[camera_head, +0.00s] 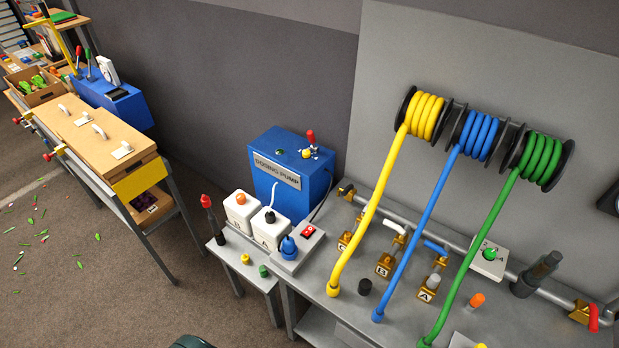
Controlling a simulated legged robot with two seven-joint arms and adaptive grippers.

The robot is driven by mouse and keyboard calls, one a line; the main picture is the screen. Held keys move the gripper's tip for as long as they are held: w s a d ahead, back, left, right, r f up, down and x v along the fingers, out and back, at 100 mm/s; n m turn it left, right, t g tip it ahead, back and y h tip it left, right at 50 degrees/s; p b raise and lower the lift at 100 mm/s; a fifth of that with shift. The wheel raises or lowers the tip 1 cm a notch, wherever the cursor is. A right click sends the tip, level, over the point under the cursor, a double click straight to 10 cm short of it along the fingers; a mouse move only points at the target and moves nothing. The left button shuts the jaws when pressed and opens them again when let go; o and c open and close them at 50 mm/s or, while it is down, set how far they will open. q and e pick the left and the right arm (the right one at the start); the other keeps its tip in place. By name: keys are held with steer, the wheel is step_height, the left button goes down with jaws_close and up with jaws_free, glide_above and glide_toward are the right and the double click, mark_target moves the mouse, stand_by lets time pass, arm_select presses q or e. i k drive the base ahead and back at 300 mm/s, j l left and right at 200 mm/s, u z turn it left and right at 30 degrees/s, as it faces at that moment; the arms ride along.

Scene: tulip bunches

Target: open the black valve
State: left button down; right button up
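No valve in the head view is plainly black. Three brass valves labelled C (345,241), B (384,266) and A (428,291) sit in a row below a grey pipe on the bench. The B valve has a white lever (396,229) and the A valve a blue lever (436,248). A dark cylindrical fitting (537,274) leans by the pipe to their right; I cannot tell if it is a valve. A small black knob (365,287) stands on the bench in front of the valves. Neither of my grippers shows.
Yellow (345,254), blue (412,238) and green (470,256) hoses hang from wall reels across the bench. A blue dosing pump (290,176) and white canisters (241,211) stand left. A red-handled brass valve (580,312) is far right.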

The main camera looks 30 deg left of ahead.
mark_target(349, 188)
steer(key=i+l+u, duration=0.15)
steer(key=u, duration=0.7)
